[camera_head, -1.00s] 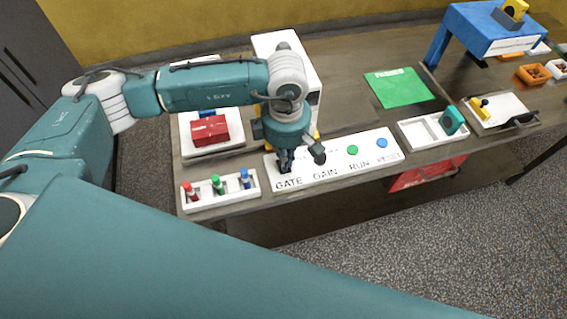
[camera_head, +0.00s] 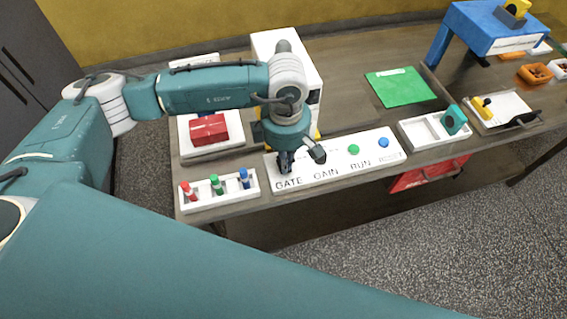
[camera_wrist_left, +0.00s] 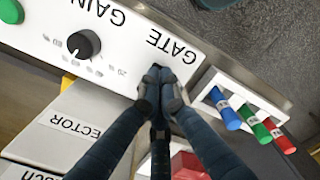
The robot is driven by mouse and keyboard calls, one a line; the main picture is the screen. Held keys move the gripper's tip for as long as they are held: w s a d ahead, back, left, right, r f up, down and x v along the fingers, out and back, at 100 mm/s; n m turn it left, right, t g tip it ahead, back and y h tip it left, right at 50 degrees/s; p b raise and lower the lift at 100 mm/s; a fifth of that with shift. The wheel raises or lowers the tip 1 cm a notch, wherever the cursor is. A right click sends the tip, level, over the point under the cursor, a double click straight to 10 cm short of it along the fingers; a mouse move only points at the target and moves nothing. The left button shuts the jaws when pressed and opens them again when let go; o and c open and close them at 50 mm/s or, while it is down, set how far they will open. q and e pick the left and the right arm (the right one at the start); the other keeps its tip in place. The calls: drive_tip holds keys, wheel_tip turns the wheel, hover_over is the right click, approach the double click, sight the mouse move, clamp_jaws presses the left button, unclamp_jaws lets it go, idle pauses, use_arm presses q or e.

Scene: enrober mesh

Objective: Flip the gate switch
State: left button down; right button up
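The white control panel (camera_head: 335,171) lies along the table's front edge, with the labels GATE, GAIN, RUN and RESET. My left gripper (camera_head: 285,163) points down at the GATE end of the panel. In the left wrist view its dark fingers (camera_wrist_left: 161,84) are drawn together beside the GATE label (camera_wrist_left: 172,47). The gate switch itself is hidden by the fingers; I cannot tell whether they touch it. The black GAIN knob (camera_wrist_left: 84,43) stands beside the gripper. My right gripper is not in view.
The green button (camera_head: 353,149) and blue button (camera_head: 383,142) are farther right on the panel. A white rack (camera_head: 219,200) with red, green and blue pieces stands left. A red block (camera_head: 208,129) and a white machine (camera_head: 270,42) are behind. A white tray (camera_head: 409,130) is right.

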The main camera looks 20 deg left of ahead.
use_arm(q)
drive_tip(key=shift+f, duration=0.3)
drive_tip(key=shift+r, duration=1.1)
drive_tip(key=shift+r+p, duration=1.1)
drive_tip(key=shift+r, duration=1.35)
